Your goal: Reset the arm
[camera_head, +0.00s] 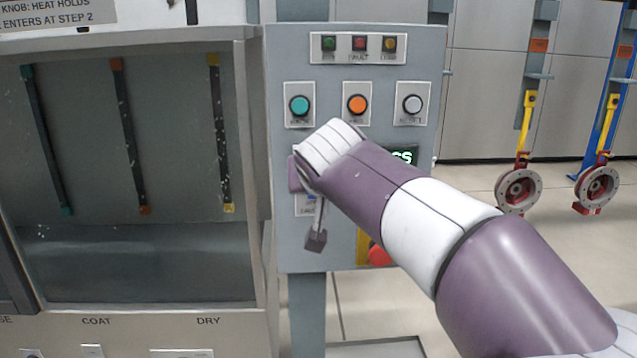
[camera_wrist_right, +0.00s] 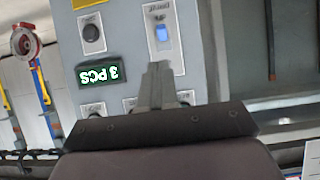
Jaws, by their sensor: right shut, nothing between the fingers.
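My right arm reaches in from the right in the head view and crosses the front of the grey control panel (camera_head: 285,235). My right gripper (camera_head: 316,240) hangs in front of the panel's lower left part. In the right wrist view its fingers (camera_wrist_right: 158,68) are together with nothing between them. That view shows the panel upside down, with a blue-lit switch (camera_wrist_right: 162,33) beyond the fingertips, a black knob (camera_wrist_right: 91,33) and a green display (camera_wrist_right: 101,74) reading 3 PCS. I cannot tell whether the fingers touch the panel. My left gripper is not in view.
Teal (camera_head: 299,105), orange (camera_head: 357,104) and white (camera_head: 412,104) buttons sit above my arm. A red button (camera_head: 378,256) shows below it, partly hidden. A glass-fronted booth (camera_head: 130,262) stands at left. Red flanged parts (camera_head: 519,190) hang from hooks at right.

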